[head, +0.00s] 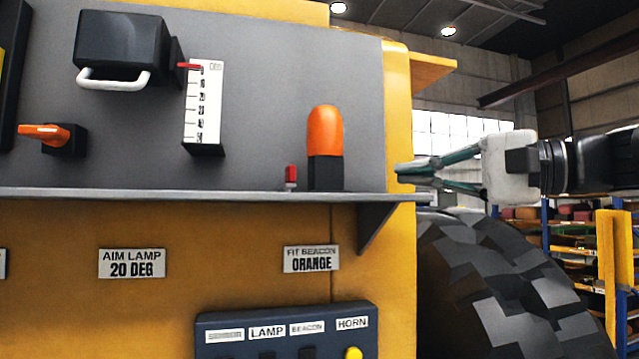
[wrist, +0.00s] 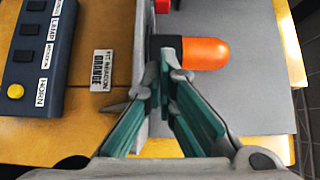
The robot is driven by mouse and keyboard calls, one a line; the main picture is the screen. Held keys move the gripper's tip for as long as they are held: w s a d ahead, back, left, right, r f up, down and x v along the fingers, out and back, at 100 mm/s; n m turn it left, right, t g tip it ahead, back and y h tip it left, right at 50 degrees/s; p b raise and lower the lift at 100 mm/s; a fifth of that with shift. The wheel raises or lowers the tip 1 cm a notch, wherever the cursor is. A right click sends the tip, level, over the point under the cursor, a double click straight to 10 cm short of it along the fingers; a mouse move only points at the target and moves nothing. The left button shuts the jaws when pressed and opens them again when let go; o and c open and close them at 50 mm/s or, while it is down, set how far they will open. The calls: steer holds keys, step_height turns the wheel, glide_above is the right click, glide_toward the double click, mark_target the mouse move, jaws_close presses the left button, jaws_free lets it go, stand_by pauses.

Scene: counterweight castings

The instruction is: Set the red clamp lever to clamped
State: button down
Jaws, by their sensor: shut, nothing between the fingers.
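A small red upright piece on a pale base (head: 290,176), which looks like the red clamp lever, stands on the grey shelf just left of the orange beacon (head: 325,131). Its red part also shows at the top edge of the wrist view (wrist: 161,5), mostly cut off. I cannot read its setting. My gripper (head: 402,173) is shut and empty, to the right of the beacon, its fingers pointing left near the yellow panel edge. In the wrist view my gripper (wrist: 165,58) has its fingertips together, overlapping the view of the beacon's black base; contact cannot be told.
The grey shelf (head: 230,194) runs below the panel. A black lamp (head: 120,45) with a white handle, a white scale (head: 203,105) with a red pointer and an orange lever (head: 45,133) are left. A switch box (head: 285,330) is below. A large tyre (head: 510,285) is under my gripper.

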mark_target(292, 177)
steer(key=shift+a, duration=0.15)
steer(key=p+x, duration=0.2)
steer(key=x, duration=0.7)
steer(key=shift+w+a, duration=0.15)
steer(key=shift+a, duration=0.15)
steer(key=shift+s+a+p, duration=0.15)
steer(key=shift+a+p, duration=0.05)
steer(key=shift+a, duration=0.4)
steer(key=shift+s+a+p, duration=0.2)
steer(key=shift+a, duration=0.35)
steer(key=shift+s+a+f, duration=0.1)
steer(key=shift+s+a, duration=0.05)
steer(key=shift+a, duration=0.65)
steer(key=shift+s+a+m+t+h+b, duration=0.25)
steer(key=shift+s+m+t+h+b, duration=0.1)
steer(key=shift+m+t+h, duration=0.45)
steer(key=shift+s+a+m+t+h+b, duration=0.25)
steer(key=shift+m+t+h+b, duration=0.1)
steer(key=shift+t, duration=0.2)
steer(key=shift+s+a+m+t+h+b, duration=0.15)
steer(key=shift+a+m+t+h+b, duration=0.15)
steer(key=shift+t, duration=0.25)
steer(key=a+m+t+h, duration=0.1)
steer(key=h, duration=0.1)
steer(key=s+a+m+t+h+b, duration=0.1)
steer(key=m+t+h, duration=0.1)
steer(key=shift+s+a+b, duration=0.2)
steer(key=shift+a+b, duration=0.3)
steer(key=shift+a, duration=0.75)
